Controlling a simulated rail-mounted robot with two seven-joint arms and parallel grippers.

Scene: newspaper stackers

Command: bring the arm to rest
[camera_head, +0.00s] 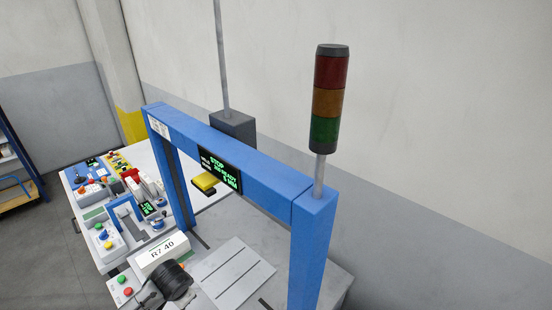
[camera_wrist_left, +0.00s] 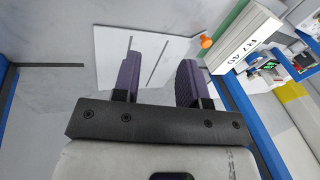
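My left gripper (camera_wrist_left: 160,78) shows in the left wrist view. Its two purple-padded fingers stand apart with nothing held between them. Behind the fingers lies a pale slotted plate (camera_wrist_left: 112,48) on a grey surface; I cannot tell how far the fingers are from it. The same plate shows in the head view (camera_head: 232,274), below the blue gantry. My right gripper is not in view.
A blue gantry (camera_head: 250,163) carries a display (camera_head: 221,172) and a red-amber-green signal tower (camera_head: 328,100). A white wall (camera_head: 445,90) rises behind.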

